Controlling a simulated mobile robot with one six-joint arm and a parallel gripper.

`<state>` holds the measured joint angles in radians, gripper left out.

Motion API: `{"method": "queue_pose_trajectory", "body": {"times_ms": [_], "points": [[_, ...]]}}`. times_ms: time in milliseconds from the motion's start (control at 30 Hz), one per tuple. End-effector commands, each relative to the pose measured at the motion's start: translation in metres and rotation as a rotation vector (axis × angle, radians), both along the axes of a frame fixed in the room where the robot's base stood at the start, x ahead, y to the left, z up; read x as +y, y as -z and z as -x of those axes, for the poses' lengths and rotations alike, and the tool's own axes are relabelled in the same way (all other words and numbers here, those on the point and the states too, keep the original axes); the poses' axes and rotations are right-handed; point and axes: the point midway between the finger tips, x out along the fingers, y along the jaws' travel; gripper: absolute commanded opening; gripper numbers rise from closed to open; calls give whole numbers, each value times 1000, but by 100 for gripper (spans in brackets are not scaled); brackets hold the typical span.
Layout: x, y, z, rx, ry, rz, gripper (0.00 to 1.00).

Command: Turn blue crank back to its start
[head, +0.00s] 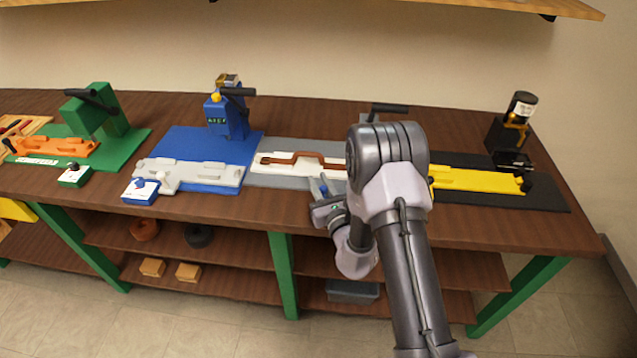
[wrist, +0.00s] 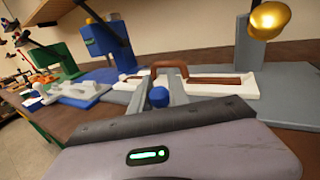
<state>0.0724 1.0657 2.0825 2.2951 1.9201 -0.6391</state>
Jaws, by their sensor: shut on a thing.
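The blue crank shows as a round blue knob (wrist: 158,97) between my gripper's two grey fingers in the wrist view. My gripper (wrist: 163,92) is shut on this knob at the front edge of the grey station. In the head view my gripper (head: 323,187) is beside the front of the white fixture (head: 272,164), and a bit of blue shows there. The rest of the crank is hidden by the fingers and my wrist, so its angle cannot be told. A brown handle-like part (head: 305,156) lies on the white fixture, just beyond my gripper.
A green station (head: 122,140) is farther left. A yellow fixture (head: 475,179) on a black plate is to the right. A shelf (head: 400,5) hangs above.

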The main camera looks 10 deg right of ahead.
Motion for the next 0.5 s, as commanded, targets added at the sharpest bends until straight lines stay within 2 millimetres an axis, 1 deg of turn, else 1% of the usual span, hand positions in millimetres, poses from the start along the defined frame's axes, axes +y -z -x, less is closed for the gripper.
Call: {"method": "queue_pose_trajectory", "body": {"times_ms": [300,500], "points": [[-5,-2,-9,0,201,0,0],[-9,-1,-12,0,283,0,0]]}}
